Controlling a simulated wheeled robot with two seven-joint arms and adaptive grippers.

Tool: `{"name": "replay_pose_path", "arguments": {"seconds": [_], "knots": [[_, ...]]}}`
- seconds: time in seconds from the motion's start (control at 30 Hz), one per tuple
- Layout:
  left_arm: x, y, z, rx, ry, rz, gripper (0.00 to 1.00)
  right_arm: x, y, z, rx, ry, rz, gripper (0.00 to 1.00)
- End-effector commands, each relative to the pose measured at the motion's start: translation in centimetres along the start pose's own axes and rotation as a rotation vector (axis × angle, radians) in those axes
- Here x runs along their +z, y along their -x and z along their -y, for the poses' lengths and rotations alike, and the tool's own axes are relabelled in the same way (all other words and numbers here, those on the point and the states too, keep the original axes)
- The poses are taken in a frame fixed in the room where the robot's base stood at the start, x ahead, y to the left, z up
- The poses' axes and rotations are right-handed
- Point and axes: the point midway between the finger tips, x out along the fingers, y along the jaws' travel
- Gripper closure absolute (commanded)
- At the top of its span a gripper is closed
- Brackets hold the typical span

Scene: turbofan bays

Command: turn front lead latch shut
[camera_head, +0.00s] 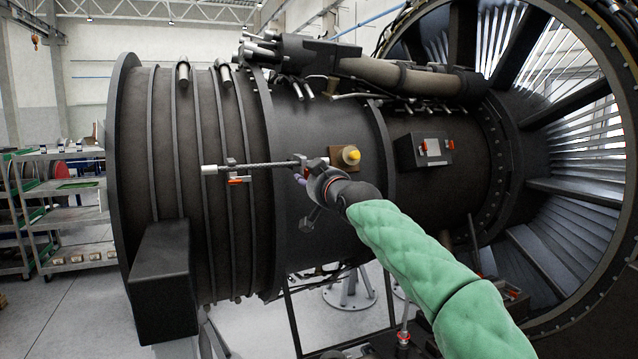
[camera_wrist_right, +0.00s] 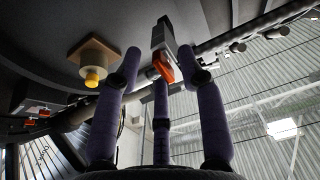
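A grey latch with an orange-red tab (camera_wrist_right: 163,66) shows in the right wrist view, just beyond my right gripper's fingertips. In the head view a latch (camera_head: 308,163) sits at the right end of the lead, directly by my right gripper (camera_head: 314,180). My right gripper (camera_wrist_right: 158,72) has its purple fingers spread apart, with the tab between or just past the tips; I cannot tell whether they touch. The metal lead (camera_head: 262,165) runs level across the dark engine casing. A second latch with a red tab (camera_head: 236,179) sits near its left end. My left gripper is out of view.
A yellow knob on a brown block (camera_head: 350,157) projects from the casing close right of my gripper; it also shows in the wrist view (camera_wrist_right: 92,78). A dark box (camera_head: 424,149) is further right. Pipes (camera_head: 380,72) run above. Shelving (camera_head: 60,210) stands far left.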

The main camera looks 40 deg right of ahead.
Motion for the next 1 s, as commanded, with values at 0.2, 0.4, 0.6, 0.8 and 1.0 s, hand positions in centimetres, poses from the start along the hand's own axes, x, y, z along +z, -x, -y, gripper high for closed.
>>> {"name": "replay_pose_path", "arguments": {"seconds": [0.2,0.4,0.6,0.8,1.0], "knots": [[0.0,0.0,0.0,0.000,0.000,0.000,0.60,-0.2,2.7,0.0,0.000,0.000,-0.003,0.60],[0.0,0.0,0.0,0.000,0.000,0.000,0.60,-0.1,5.8,0.0,0.000,0.000,-0.003,0.60],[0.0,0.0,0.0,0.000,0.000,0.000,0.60,0.0,8.8,0.0,0.000,0.000,0.000,0.60],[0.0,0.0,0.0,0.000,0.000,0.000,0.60,0.0,10.9,0.0,0.000,0.000,0.000,0.60],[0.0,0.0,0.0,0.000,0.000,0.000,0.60,0.1,11.5,0.1,-0.001,0.000,0.002,0.60]]}}
